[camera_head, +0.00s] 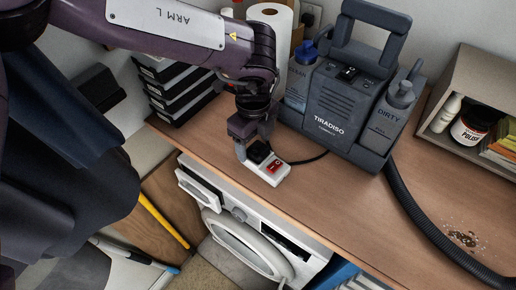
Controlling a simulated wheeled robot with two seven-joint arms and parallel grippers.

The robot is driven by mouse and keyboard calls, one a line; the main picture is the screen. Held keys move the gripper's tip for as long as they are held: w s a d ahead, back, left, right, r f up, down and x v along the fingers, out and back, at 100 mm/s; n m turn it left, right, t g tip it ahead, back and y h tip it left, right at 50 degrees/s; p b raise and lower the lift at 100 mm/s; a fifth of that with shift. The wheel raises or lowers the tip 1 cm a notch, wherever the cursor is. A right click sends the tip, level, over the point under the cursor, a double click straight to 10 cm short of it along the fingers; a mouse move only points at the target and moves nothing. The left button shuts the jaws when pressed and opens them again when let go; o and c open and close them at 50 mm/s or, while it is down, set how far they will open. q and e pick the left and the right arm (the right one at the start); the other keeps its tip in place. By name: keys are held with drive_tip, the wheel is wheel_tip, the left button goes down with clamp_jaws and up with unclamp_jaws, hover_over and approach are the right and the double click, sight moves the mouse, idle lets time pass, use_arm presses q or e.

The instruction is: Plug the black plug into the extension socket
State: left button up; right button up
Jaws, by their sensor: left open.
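The white extension socket (279,176) with a red switch lies on the wooden worktop near its front edge. The black plug (258,152) is at the socket's far-left end and looks seated on it, though how deep cannot be seen. My left gripper (254,147) points down over this end, open, its fingers around the black plug. The fingers partly hide the plug and the socket's far end. My right gripper is not in view.
A grey TIRADISO machine (334,112) stands just behind the socket, with a black cable between them. Its thick hose (420,215) runs along the worktop (345,205) at right. A paper towel roll (271,22) and stacked black boxes (176,95) stand behind. A washing machine is below.

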use_arm(q)
drive_tip(key=c, duration=1)
drive_tip(key=shift+r, duration=0.15)
drive_tip(key=shift+r+b, duration=0.3)
drive_tip(key=shift+r, duration=0.25)
wheel_tip(320, 180, up, 8)
drive_tip(key=b, duration=0.3)
wheel_tip(320, 180, up, 9)
hover_over(254, 145)
drive_tip(key=shift+r, duration=0.9)
drive_tip(key=shift+f, duration=0.1)
